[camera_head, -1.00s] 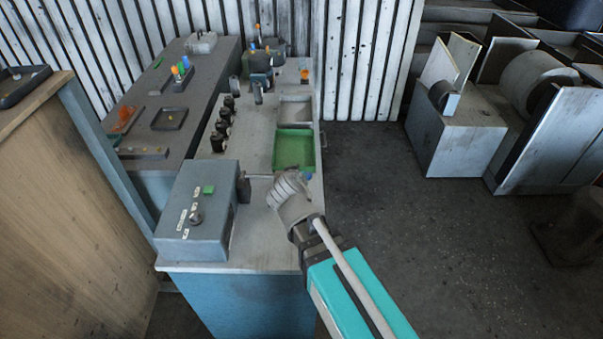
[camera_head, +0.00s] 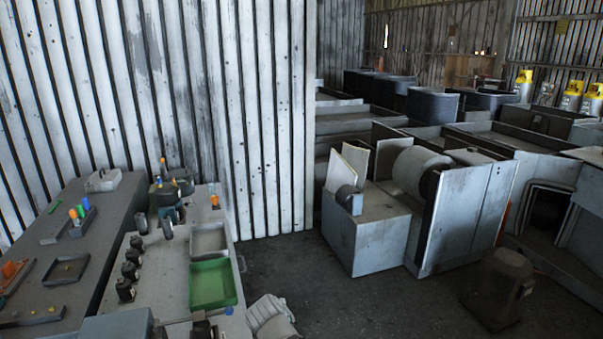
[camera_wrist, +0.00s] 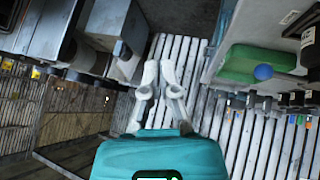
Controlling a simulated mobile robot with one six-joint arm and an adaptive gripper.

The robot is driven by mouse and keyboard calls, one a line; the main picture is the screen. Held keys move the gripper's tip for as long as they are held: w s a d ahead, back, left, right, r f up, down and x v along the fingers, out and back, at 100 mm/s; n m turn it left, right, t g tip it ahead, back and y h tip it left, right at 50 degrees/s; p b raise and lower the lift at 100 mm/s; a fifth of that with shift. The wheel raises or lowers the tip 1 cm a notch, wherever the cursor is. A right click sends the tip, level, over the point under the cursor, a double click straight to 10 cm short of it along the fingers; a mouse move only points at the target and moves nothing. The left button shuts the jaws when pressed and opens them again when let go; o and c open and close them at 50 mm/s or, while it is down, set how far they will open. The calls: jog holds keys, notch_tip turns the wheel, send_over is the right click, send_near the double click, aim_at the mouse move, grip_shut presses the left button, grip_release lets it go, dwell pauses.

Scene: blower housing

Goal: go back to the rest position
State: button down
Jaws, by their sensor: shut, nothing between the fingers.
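My gripper (camera_wrist: 159,78) shows in the wrist view. Its two pale fingers are close together and hold nothing. The teal body of my arm fills the bottom of that view. Behind the fingers are open floor and white slatted wall, and they appear to touch nothing. In the head view only a pale grey part of my arm shows at the bottom edge, beside the workbench; the fingers cannot be made out there.
The workbench (camera_head: 172,290) carries a green tray (camera_head: 212,285), a grey tray (camera_head: 208,238) and several black fittings. A dark side table (camera_head: 90,235) stands left. A blower housing (camera_head: 467,215) and grey box (camera_head: 365,235) stand right. Dark floor (camera_head: 300,270) between is clear.

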jog(key=s+d+f+m+g+y, duration=0.1)
jog(key=s+d+f+g, duration=0.1)
jog(key=d, duration=0.9)
jog(key=s+d+f+m+g, duration=0.1)
jog(key=s+d+g, duration=0.4)
jog(key=d, duration=0.6)
jog(key=shift+s+f+m+g+y, duration=0.3)
jog(key=shift+f+y, duration=0.1)
jog(key=shift+f, duration=0.2)
jog(key=shift+d, duration=0.1)
